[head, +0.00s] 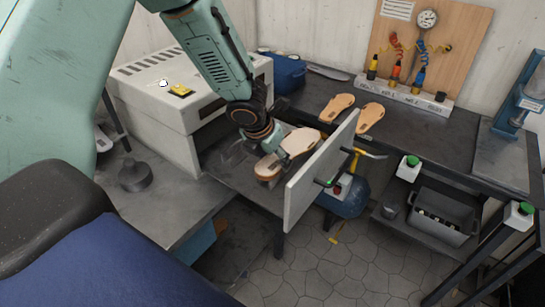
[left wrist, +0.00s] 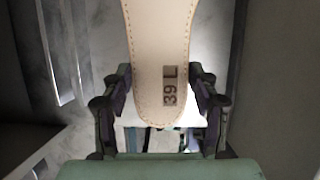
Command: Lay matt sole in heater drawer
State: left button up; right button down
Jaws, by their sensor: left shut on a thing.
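A tan sole (head: 298,142) with a stitched edge is in my left gripper (head: 271,153). In the left wrist view the sole (left wrist: 158,45) shows the mark "39 L", and the gripper (left wrist: 160,108) has its fingers on both sides of that end. The heater (head: 150,110) is a white box on the left bench. Its drawer (head: 318,178) is pulled out, with a pale upright front panel. The held sole is over the drawer, behind that panel; I cannot tell whether it touches the drawer floor. My right gripper is not in view.
Two more tan soles (head: 370,116) lie on the dark back bench (head: 420,130). A blue case (head: 283,72) stands behind the heater. A board (head: 432,45) with a gauge stands at the back. A grey crate (head: 440,215) sits lower right. The drawer panel stands close to the held sole.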

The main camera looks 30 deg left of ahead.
pick_arm(q)
jog(key=shift+w+a+f, duration=0.1)
jog(key=shift+f, duration=0.05)
jog(key=o, duration=1.2)
jog(key=shift+o, duration=0.6)
jog(key=v, duration=1.2)
jog(key=shift+f, duration=0.1)
